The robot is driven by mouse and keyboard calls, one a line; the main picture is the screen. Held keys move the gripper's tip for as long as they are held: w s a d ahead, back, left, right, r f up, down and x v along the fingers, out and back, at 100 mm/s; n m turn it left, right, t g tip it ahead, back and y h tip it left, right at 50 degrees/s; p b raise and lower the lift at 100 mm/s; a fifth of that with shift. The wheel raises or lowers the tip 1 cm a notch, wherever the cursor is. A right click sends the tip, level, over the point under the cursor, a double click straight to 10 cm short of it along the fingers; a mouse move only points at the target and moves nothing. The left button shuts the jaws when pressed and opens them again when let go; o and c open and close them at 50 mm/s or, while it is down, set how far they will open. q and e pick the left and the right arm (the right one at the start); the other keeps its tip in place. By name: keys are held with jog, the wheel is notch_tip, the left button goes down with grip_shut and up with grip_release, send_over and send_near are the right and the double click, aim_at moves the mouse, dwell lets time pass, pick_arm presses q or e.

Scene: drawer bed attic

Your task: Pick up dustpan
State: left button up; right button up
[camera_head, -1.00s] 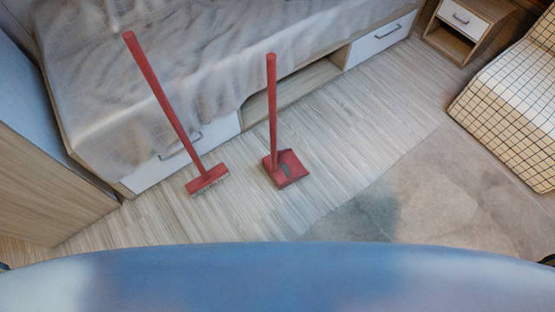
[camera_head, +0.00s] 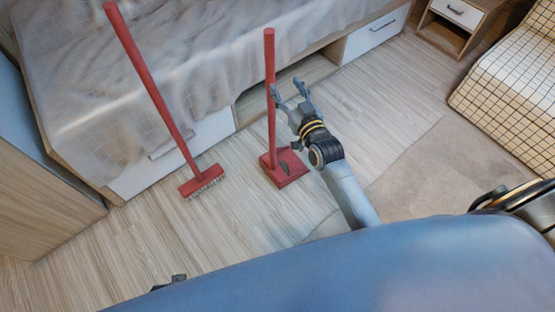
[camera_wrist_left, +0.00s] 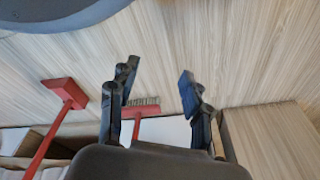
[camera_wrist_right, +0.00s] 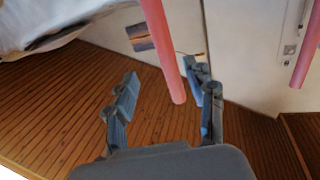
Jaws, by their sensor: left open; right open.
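The red dustpan (camera_head: 288,170) stands on the floor by the bed with its long handle (camera_head: 269,60) upright. My right gripper (camera_head: 288,88) is open beside the handle, high above the pan. In the right wrist view, the handle (camera_wrist_right: 160,45) shows between the open fingers (camera_wrist_right: 160,72); I cannot tell whether it touches them. My left gripper (camera_wrist_left: 158,76) is open and empty in the left wrist view, where the dustpan (camera_wrist_left: 64,90) shows at the left. In the head view only a dark tip near the bottom edge shows of it.
A red broom (camera_head: 201,181) leans against the bed (camera_head: 200,60), left of the dustpan; its handle (camera_wrist_right: 307,45) shows in the right wrist view. An open compartment (camera_head: 290,85) lies behind the dustpan. A nightstand (camera_head: 455,22) and checkered seat (camera_head: 510,75) stand right. The floor between is clear.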

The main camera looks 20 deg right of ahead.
aim_at(272, 71)
jog(key=w, duration=0.5)
jog(key=shift+w+a+f+b, duration=0.1)
jog(key=shift+w+a+b, duration=0.15)
jog(key=shift+b, duration=0.15)
jog(key=w, duration=0.3)
jog(key=w+a+b, duration=0.1)
jog(key=shift+w+f, duration=0.2)
jog(key=shift+f, duration=0.05)
jog(key=shift+w, duration=0.25)
pick_arm(q)
notch_tip(272, 71, up, 7)
jog(key=w, duration=0.2)
jog(key=shift+w+d+t, duration=0.2)
jog(key=shift+w+t, duration=0.1)
jog(key=shift+w, duration=0.1)
pick_arm(e)
grip_shut()
pick_arm(q)
jog(key=shift+f, duration=0.1)
pick_arm(e)
jog(key=shift+r, duration=0.15)
